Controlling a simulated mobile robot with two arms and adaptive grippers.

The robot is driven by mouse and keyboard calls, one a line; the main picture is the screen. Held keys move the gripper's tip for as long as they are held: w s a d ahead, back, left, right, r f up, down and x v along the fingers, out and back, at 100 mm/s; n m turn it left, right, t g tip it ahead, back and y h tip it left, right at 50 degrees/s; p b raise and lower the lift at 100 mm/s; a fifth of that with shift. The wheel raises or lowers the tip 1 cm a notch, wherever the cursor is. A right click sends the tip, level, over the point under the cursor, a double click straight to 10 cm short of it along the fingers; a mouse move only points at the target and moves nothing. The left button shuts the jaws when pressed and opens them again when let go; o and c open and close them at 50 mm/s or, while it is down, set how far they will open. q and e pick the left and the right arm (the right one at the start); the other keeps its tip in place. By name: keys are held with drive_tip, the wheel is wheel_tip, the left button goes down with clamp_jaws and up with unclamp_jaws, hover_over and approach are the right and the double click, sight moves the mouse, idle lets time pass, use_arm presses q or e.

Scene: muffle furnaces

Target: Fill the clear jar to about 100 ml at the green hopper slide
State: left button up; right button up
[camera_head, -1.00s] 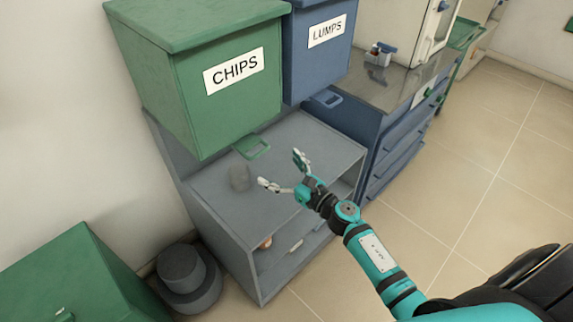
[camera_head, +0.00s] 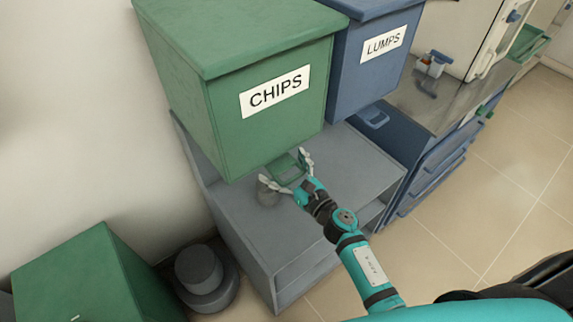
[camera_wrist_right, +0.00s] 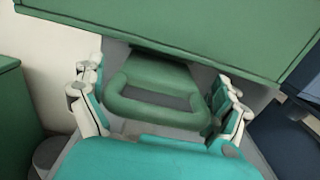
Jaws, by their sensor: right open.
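The green hopper (camera_head: 245,110), labelled CHIPS, hangs over a grey bench. Its green slide (camera_head: 287,167) sticks out under the front edge and ends in a loop handle. My right gripper (camera_head: 284,168) is open at this handle, with one finger on each side. The right wrist view shows the loop handle (camera_wrist_right: 155,112) between the spread fingers, which do not look closed on it. My left gripper is not in view.
A blue hopper (camera_head: 368,60), labelled LUMPS, with its own blue slide handle (camera_head: 373,117), is to the right. The grey bench top (camera_head: 350,165) is clear to the right of my gripper. A green bin (camera_head: 85,280) and a dark grey round object (camera_head: 205,280) stand lower left.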

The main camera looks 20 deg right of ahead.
drive_tip(key=shift+s+r, duration=0.1)
drive_tip(key=c, duration=1.1)
drive_tip(key=shift+s, duration=0.15)
drive_tip(key=shift+v, duration=1.35)
drive_tip(key=shift+c, duration=0.3)
idle(5.0)
